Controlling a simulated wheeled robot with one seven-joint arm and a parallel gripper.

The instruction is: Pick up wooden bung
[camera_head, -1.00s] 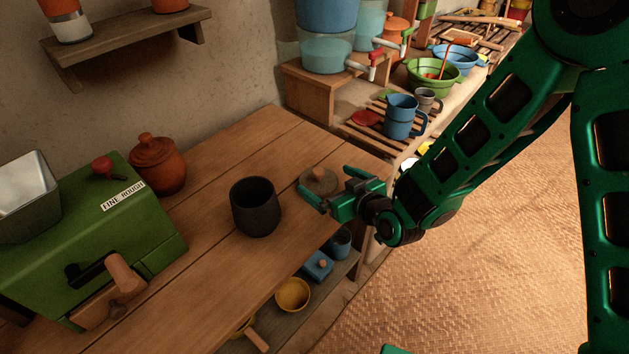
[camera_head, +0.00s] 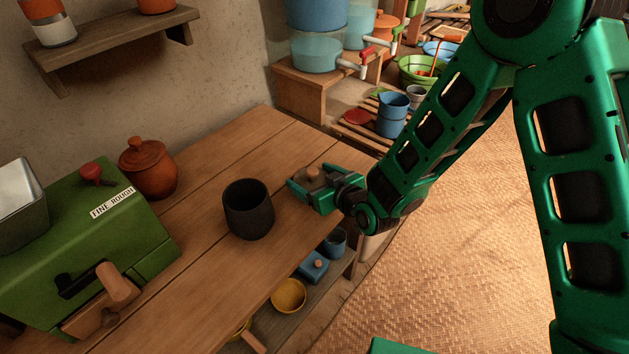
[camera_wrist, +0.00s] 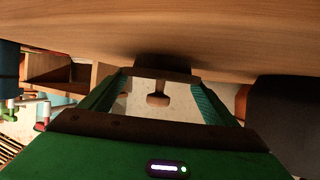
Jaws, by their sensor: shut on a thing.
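The wooden bung (camera_head: 314,173) is at the right end of the wooden table, its small round knob pointing up. My gripper (camera_head: 308,190) is around it, with a finger on either side. In the wrist view, the bung (camera_wrist: 158,98) sits between my two fingers, and its wide part spans the gap near the fingertips. That view appears upside down, with the tabletop along the top. My gripper is shut on the bung. In the head view, the fingers hide most of its lower part. I cannot tell whether it still touches the table.
A dark cup (camera_head: 248,212) stands on the table (camera_head: 215,180) left of my gripper. A green mill (camera_head: 95,245) and an orange lidded jar (camera_head: 150,168) are further left. A low shelf holds a yellow bowl (camera_head: 289,295).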

